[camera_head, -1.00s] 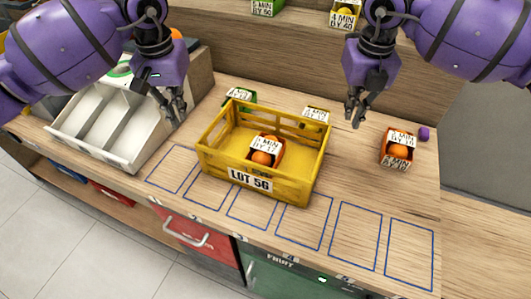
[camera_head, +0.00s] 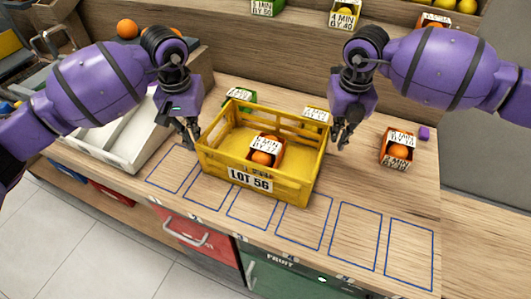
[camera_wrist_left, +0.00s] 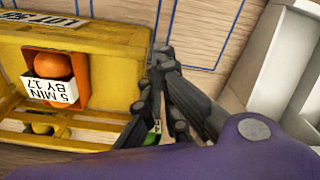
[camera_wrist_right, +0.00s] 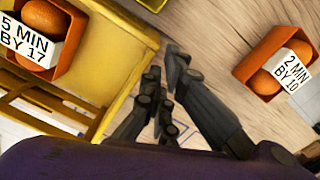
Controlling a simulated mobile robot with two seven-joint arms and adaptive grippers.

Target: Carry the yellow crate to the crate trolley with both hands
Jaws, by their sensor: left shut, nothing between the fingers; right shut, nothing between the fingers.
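The yellow crate (camera_head: 222,170), labelled LOT 56, stands upright on the wooden counter. A small box with an orange (camera_head: 262,157) sits inside it. My left gripper (camera_head: 194,146) is shut and empty just outside the crate's left end; the left wrist view shows its fingers (camera_wrist_left: 160,60) close beside the crate wall (camera_wrist_left: 122,52). My right gripper (camera_head: 339,143) is shut and empty just outside the right end; its fingers (camera_wrist_right: 165,75) show beside the crate wall (camera_wrist_right: 118,62) in the right wrist view. I cannot tell whether either touches. I do not see a crate trolley.
A box of oranges (camera_head: 397,150) and a small purple block (camera_head: 424,133) stand to the right. A green box (camera_head: 241,95) and another labelled box (camera_head: 315,115) are behind the crate. A white sectioned tray (camera_head: 118,142) is at left. Blue-outlined spaces (camera_head: 356,236) in front are bare.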

